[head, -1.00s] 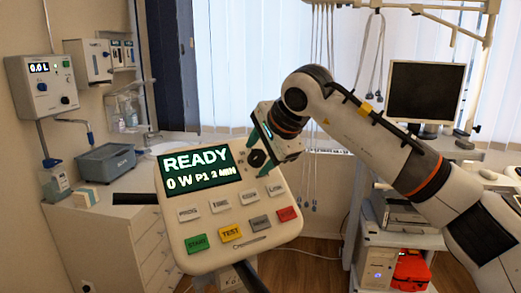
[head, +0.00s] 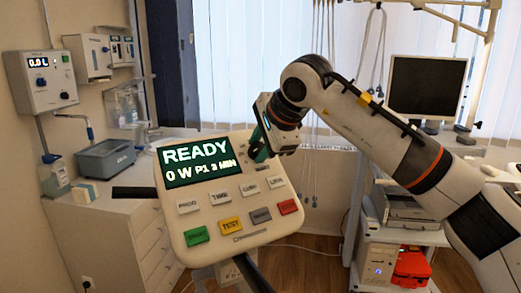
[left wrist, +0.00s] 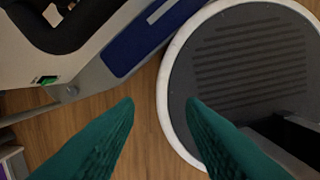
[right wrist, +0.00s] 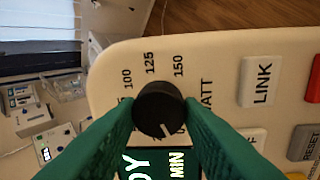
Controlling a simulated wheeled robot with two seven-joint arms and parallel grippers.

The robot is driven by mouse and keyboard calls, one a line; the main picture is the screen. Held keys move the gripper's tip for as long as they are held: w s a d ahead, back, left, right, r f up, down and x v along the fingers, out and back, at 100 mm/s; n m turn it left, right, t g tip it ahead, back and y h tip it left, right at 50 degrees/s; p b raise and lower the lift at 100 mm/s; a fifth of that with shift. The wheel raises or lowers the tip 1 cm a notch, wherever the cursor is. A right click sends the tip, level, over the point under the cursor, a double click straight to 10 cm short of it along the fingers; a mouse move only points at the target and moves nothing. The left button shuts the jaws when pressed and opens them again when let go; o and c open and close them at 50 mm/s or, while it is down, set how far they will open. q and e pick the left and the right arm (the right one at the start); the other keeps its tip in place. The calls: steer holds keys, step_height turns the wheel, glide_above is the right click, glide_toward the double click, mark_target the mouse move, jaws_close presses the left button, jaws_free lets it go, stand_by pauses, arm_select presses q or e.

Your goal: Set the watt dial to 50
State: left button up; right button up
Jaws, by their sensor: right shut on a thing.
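The watt dial (right wrist: 158,104) is a round black knob with a white pointer line toward the lower right in the right wrist view. The marks 100, 125 and 150 show around its upper side; the lower marks are partly hidden by my fingers. My right gripper (right wrist: 158,112) is shut on the dial, one green finger on each side. In the head view my right gripper (head: 260,148) covers most of the dial, beside the screen (head: 197,162), which reads READY, 0 W, P1, 3 MIN. My left gripper (left wrist: 160,102) is open and empty above the floor.
The control panel (head: 235,256) has grey, green, yellow and red buttons below the screen. A white cabinet (head: 118,232) with a grey bin (head: 105,158) stands at the left. A cart with a monitor (head: 426,88) stands at the right. A round grey base (left wrist: 250,60) lies below my left gripper.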

steer(key=m+b, duration=0.2)
steer(key=m, duration=0.1)
steer(key=shift+f+m, duration=0.1)
steer(key=shift+m, duration=0.2)
steer(key=m+b, duration=0.2)
steer(key=m, duration=0.1)
steer(key=shift+m, duration=0.4)
steer(key=m+b, duration=0.1)
steer(key=m, duration=0.2)
steer(key=shift+m+t+h+b, duration=0.3)
steer(key=shift+h+b, duration=0.1)
steer(key=shift+w+r+m+b, duration=0.15)
steer(key=shift+m+b, duration=0.4)
steer(key=shift+m, duration=1.15)
steer(key=shift+r, duration=0.1)
steer(key=o, duration=1)
steer(key=shift+c, duration=0.2)
